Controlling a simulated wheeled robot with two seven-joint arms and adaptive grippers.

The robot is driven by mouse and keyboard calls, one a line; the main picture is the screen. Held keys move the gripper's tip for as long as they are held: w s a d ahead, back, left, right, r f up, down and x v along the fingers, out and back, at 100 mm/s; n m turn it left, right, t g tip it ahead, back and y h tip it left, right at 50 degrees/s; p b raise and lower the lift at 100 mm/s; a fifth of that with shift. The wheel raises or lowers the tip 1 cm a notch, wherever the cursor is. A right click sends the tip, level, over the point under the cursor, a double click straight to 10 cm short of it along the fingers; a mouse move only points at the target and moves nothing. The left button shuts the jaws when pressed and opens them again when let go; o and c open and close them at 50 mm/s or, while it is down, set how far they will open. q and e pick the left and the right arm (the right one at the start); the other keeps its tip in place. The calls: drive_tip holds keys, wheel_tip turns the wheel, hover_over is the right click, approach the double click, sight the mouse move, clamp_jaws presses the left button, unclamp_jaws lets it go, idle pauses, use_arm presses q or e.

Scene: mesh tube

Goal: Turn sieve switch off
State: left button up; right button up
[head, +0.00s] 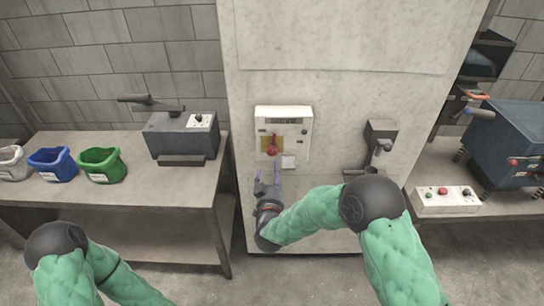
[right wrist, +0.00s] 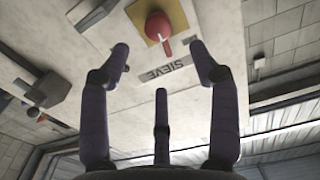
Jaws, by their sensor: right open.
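The sieve switch is a red rotary knob (head: 271,148) on a yellow square plate, set in a white control panel (head: 298,120) on the tall grey cabinet. In the right wrist view the red knob (right wrist: 160,27) shows at top centre, its handle slanting down to the right, above a label reading SIEVE (right wrist: 168,66). My right gripper (head: 267,174) is just below the knob in the head view. Its fingers are spread apart and empty in the right wrist view (right wrist: 163,62), apart from the knob. My left arm shows at lower left, but its gripper is out of frame.
A grey lever box (head: 380,135) is on the cabinet to the right. A left table holds a grey machine (head: 183,135) and green (head: 101,165), blue (head: 52,164) and white buckets. A button box (head: 445,200) and blue machine (head: 510,135) stand at right.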

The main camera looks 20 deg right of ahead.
sight(272, 153)
drive_tip(key=w+d+m+b, duration=0.1)
drive_tip(key=w+m, duration=0.2)
drive_tip(key=w+d+m, duration=0.1)
drive_tip(key=w+m, duration=0.3)
drive_tip(key=w+d+m+b, duration=0.1)
drive_tip(key=w+m, duration=0.2)
drive_tip(key=shift+w+d+b, duration=0.1)
drive_tip(key=shift+w+b, duration=0.05)
drive_tip(key=shift+b, duration=0.15)
idle(0.4)
drive_tip(key=c, duration=1.1)
drive_tip(key=shift+c, duration=0.3)
